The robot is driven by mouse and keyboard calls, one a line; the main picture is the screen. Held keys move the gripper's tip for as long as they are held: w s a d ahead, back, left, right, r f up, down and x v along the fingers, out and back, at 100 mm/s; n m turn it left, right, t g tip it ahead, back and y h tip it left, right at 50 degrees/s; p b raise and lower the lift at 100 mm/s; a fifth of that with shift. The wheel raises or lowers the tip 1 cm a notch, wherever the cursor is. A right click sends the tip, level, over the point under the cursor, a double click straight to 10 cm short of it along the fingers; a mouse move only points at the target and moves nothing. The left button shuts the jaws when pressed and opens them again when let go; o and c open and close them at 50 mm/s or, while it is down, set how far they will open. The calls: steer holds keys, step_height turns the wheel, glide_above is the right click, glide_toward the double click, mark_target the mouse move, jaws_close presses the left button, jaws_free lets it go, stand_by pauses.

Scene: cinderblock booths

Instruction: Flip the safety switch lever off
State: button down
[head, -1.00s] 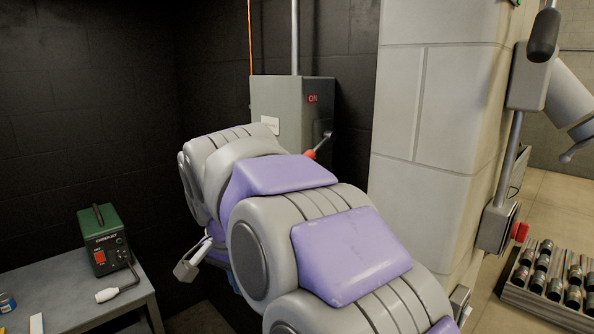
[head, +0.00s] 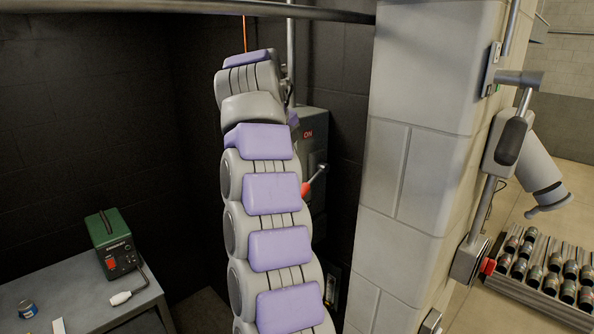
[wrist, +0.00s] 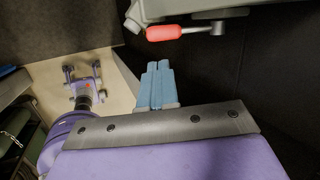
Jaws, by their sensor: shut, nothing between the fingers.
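The safety switch is a grey wall box (head: 316,125) with a red "ON" label, in the dark corner; my arm covers its left part in the head view. Its lever (head: 307,187) has a red grip and a metal rod on the box's right side. In the wrist view the red lever grip (wrist: 178,32) lies near the top, beside the grey box edge. My gripper (wrist: 157,66) has blue fingers pressed together, empty. The fingertips point toward the lever, just below and left of the grip in the picture, with a visible gap. In the head view my gripper is hidden behind my arm.
A pale block pillar (head: 415,150) stands close on the right. A grey table (head: 85,290) with a green device (head: 112,243) is at lower left. A crate of canisters (head: 545,280) sits far right. A horizontal bar (head: 190,9) crosses the top.

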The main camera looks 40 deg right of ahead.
steer(key=b, duration=0.4)
glide_toward(308, 185)
steer(key=shift+m, duration=0.4)
steer(key=f, duration=0.2)
steer(key=w+f, duration=0.1)
steer(key=f, duration=0.1)
steer(key=w+f, duration=0.1)
steer(key=f, duration=0.2)
steer(key=shift+w+a, duration=0.1)
steer(key=shift+a, duration=0.2)
